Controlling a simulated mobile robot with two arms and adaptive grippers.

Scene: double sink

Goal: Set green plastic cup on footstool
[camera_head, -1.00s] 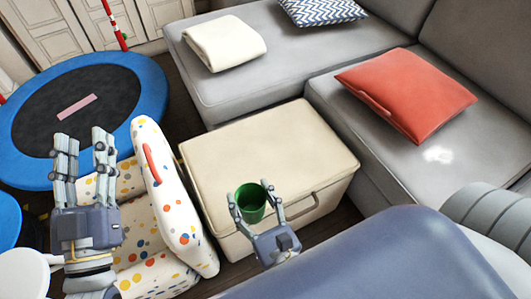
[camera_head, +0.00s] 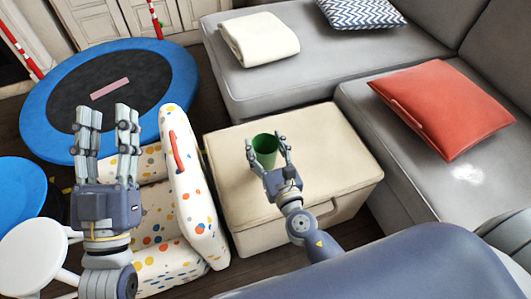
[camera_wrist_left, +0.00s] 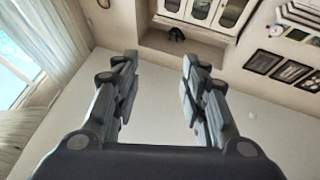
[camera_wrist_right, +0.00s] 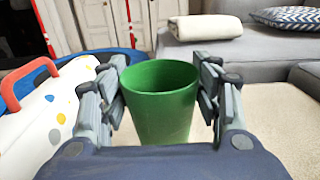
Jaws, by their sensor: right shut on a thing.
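The green plastic cup (camera_head: 265,147) is upright between the fingers of my right gripper (camera_head: 268,153), which is shut on it. In the right wrist view the cup (camera_wrist_right: 160,100) fills the space between the fingers, its open rim up. The cream footstool (camera_head: 315,150) is under the cup in the head view, and its top also shows behind the cup in the right wrist view (camera_wrist_right: 265,115). I cannot tell whether the cup's base touches the top. My left gripper (camera_head: 103,125) is open and empty, raised at the left, fingers up.
A polka-dot children's chair (camera_head: 195,190) stands against the footstool's left side. A blue-rimmed trampoline (camera_head: 40,125) is behind it. A grey sofa (camera_head: 240,85) with a folded cream blanket (camera_head: 259,38) and a red cushion (camera_head: 440,105) borders the back and right. The footstool top around the cup is bare.

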